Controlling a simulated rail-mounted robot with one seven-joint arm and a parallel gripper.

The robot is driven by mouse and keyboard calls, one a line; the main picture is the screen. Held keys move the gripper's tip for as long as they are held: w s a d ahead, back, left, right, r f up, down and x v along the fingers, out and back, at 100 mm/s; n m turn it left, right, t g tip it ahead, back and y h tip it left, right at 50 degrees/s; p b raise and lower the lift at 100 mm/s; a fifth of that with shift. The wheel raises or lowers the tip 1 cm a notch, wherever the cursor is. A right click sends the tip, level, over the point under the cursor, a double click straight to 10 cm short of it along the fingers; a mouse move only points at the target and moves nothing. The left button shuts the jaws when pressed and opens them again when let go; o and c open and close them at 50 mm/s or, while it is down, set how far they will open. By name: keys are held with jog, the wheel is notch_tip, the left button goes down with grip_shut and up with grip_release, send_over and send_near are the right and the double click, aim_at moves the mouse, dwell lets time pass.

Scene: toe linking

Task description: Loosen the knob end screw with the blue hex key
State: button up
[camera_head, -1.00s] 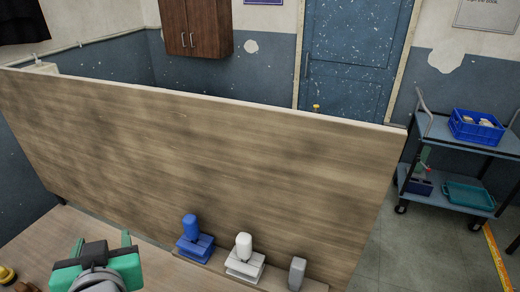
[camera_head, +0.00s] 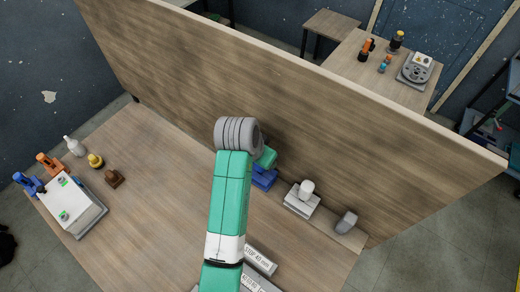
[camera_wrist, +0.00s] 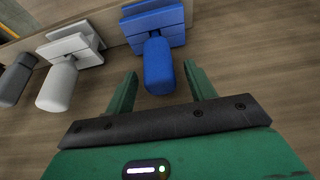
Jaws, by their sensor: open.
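A blue-handled tool, which I take for the blue hex key (camera_wrist: 158,66), stands in a blue holder (camera_wrist: 153,25) against the wooden panel. Its key end is hidden. My gripper (camera_wrist: 160,72) is open, with one finger on each side of the blue handle's end in the wrist view. Gaps show beside the handle, so it is not gripped. In the head view my arm hides the handle. Only part of my gripper (camera_head: 267,157) and the blue holder (camera_head: 264,178) show there. I cannot pick out the knob end screw.
A white tool (camera_head: 306,188) and a grey one (camera_head: 347,222) stand right of the blue holder. Labelled blocks (camera_head: 261,262) lie near my arm. A white-topped fixture (camera_head: 74,209) and small parts stand left. Behind the panel (camera_head: 350,120), a table holds a round device (camera_head: 415,70).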

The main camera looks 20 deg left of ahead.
jog(key=shift+x, duration=1.6)
jog(key=shift+r, duration=0.1)
grip_shut()
jog(key=shift+r+p, duration=0.6)
jog(key=shift+p, duration=0.3)
jog(key=shift+r+p, duration=0.35)
jog(key=shift+p, duration=0.05)
jog(key=shift+r, duration=0.25)
